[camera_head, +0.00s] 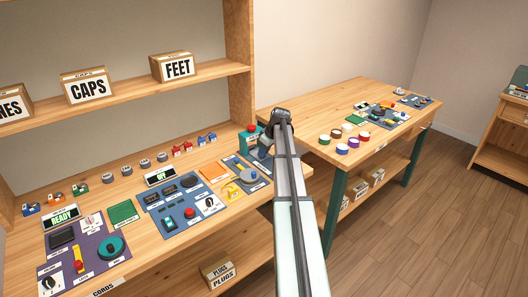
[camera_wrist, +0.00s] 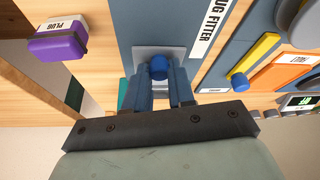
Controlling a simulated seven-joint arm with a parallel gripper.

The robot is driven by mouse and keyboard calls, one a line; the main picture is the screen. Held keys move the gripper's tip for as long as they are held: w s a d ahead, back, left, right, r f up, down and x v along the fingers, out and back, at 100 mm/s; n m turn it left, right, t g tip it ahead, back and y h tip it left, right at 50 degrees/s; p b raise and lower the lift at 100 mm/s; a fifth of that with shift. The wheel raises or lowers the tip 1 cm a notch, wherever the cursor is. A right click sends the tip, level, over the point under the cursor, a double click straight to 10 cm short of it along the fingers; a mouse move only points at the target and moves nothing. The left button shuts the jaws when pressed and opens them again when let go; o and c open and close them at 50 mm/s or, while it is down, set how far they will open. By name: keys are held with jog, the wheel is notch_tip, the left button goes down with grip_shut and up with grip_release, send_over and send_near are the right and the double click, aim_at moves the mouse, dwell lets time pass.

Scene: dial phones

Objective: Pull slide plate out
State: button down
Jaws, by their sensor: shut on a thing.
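My gripper (camera_wrist: 160,78) is shut on a small blue knob (camera_wrist: 158,68) in the wrist view, with one dark blue finger on each side of it. The knob stands in front of a light grey plate (camera_wrist: 150,52), which appears to be the slide plate. The plate lies on the blue-grey panel labelled PLUG FITTER (camera_wrist: 150,22). The fingers hide part of the plate. In the head view my gripper (camera_head: 264,148) is at the right end of the workbench, beside a teal fixture with a red top (camera_head: 249,132). The knob and plate cannot be made out there.
A purple block labelled PLUG (camera_wrist: 60,42) is left of the gripper in the wrist view. A yellow piece with a blue knob (camera_wrist: 255,60) and an orange plate (camera_wrist: 285,72) are to the right. A second table (camera_head: 350,98) with several coloured caps stands right of my arm.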

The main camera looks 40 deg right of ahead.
jog(key=shift+s, duration=0.1)
dwell(0.3)
jog(key=s, duration=1.3)
jog(key=c, duration=1.4)
grip_release()
jog(key=o, duration=0.4)
jog(key=shift+w, duration=0.1)
jog(key=shift+o, duration=0.2)
jog(key=v, duration=1.3)
jog(key=shift+r, duration=0.4)
jog(key=shift+f, duration=0.1)
